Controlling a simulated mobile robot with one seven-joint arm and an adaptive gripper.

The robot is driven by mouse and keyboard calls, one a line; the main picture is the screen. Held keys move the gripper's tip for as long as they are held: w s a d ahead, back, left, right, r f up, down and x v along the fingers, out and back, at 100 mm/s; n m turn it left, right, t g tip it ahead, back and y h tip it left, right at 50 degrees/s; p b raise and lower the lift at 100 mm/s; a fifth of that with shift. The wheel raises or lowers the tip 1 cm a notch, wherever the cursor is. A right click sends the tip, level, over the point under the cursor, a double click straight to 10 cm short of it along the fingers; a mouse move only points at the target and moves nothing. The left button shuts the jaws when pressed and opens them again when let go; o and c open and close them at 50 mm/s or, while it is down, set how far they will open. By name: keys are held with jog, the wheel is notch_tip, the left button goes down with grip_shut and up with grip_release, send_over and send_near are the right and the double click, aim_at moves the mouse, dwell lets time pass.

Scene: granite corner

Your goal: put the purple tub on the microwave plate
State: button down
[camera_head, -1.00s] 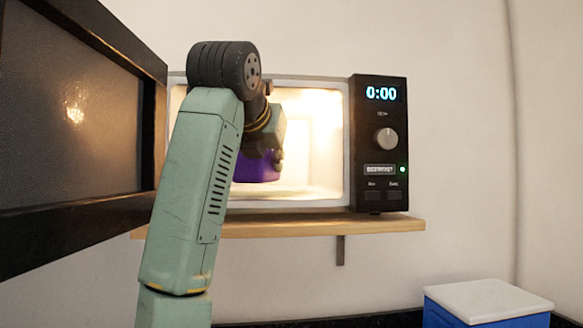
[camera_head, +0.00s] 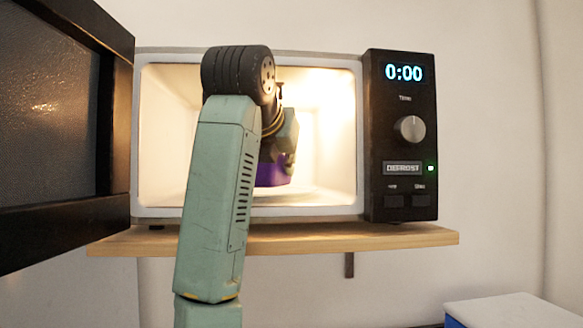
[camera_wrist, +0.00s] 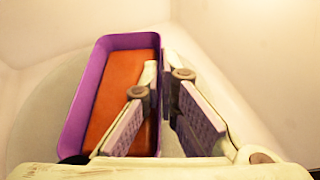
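The purple tub (camera_head: 272,174), with an orange-brown filling, is inside the open, lit microwave (camera_head: 250,212), partly hidden behind my arm. In the wrist view the tub (camera_wrist: 84,95) shows from above. My gripper (camera_wrist: 160,68) is at its right wall, one finger inside the tub and one outside, closed on that wall. In the head view my gripper (camera_head: 287,150) is mostly hidden by my wrist. The pale microwave plate (camera_wrist: 38,112) shows beside the tub in the wrist view. I cannot tell whether the tub touches it.
The microwave door (camera_head: 60,120) stands open at the left. The control panel (camera_head: 403,135) on the right reads 0:00. The microwave stands on a wooden shelf (camera_head: 400,236). A white-lidded blue box (camera_head: 510,312) is at the lower right.

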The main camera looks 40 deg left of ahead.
jog(key=shift+s+f, duration=0.1)
jog(key=shift+f, duration=0.35)
jog(key=shift+s+d+r, duration=0.25)
jog(key=shift+s+d, duration=0.15)
jog(key=shift+d, duration=0.15)
jog(key=c, duration=2.3)
grip_release()
jog(key=shift+w+a+f, duration=0.2)
jog(key=shift+a+f, duration=0.1)
jog(key=shift+o, duration=1.3)
jog(key=shift+s+d+r, duration=0.1)
jog(key=shift+r, duration=0.05)
jog(key=shift+o, duration=1.2)
jog(key=v, duration=1.2)
